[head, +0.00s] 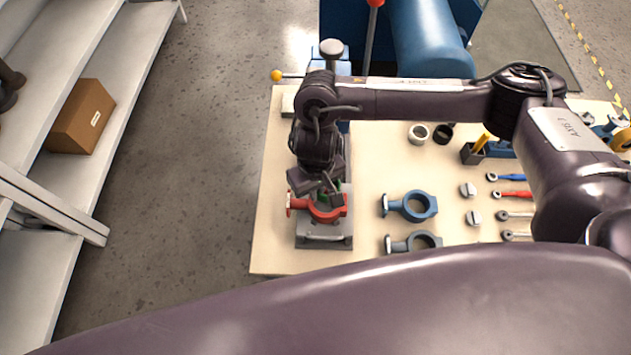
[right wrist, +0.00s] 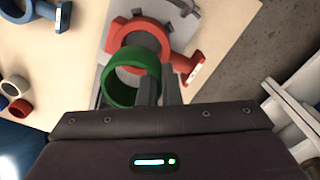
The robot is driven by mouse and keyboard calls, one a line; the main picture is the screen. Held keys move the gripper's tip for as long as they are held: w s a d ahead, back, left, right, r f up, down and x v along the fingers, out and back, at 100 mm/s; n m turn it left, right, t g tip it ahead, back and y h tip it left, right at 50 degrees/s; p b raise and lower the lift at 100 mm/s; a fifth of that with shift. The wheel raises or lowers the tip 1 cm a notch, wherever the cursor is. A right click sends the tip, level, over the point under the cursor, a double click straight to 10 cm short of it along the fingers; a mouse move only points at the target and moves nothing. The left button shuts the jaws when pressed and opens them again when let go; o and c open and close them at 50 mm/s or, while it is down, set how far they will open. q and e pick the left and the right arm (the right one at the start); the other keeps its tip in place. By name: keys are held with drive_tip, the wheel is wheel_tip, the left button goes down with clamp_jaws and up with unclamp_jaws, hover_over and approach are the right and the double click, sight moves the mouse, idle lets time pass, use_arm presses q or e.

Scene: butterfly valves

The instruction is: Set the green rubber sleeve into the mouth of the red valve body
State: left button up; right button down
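The red valve body (head: 330,212) sits on a grey fixture (head: 313,241) near the table's left edge. In the right wrist view its ring (right wrist: 160,40) lies flat, with its stub handle pointing right. My right gripper (head: 328,194) is above it, fingers down. Its fingers (right wrist: 164,90) are shut on the wall of the green rubber sleeve (right wrist: 112,84). The sleeve appears above the near side of the red ring, off its centre; the exact gap cannot be told. In the head view the gripper mostly hides the sleeve. My left gripper is out of view.
A white ring (head: 418,140) and a black ring (head: 445,130) stand farther back. Wrenches (head: 512,194) lie at the right. Shelves with a cardboard box (head: 82,116) stand left, across open floor.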

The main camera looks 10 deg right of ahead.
drive_tip(key=shift+f+b, duration=0.6)
drive_tip(key=shift+f, duration=0.1)
drive_tip(key=shift+w+f+b, duration=0.15)
drive_tip(key=shift+f+b, duration=0.7)
drive_tip(key=shift+b, duration=0.2)
drive_tip(key=shift+f+b, duration=0.5)
drive_tip(key=shift+b, duration=0.15)
drive_tip(key=shift+f, duration=0.65)
drive_tip(key=shift+f+p, duration=0.1)
drive_tip(key=shift+p, duration=0.25)
drive_tip(key=shift+p, duration=0.55)
drive_tip(key=shift+p, duration=0.45)
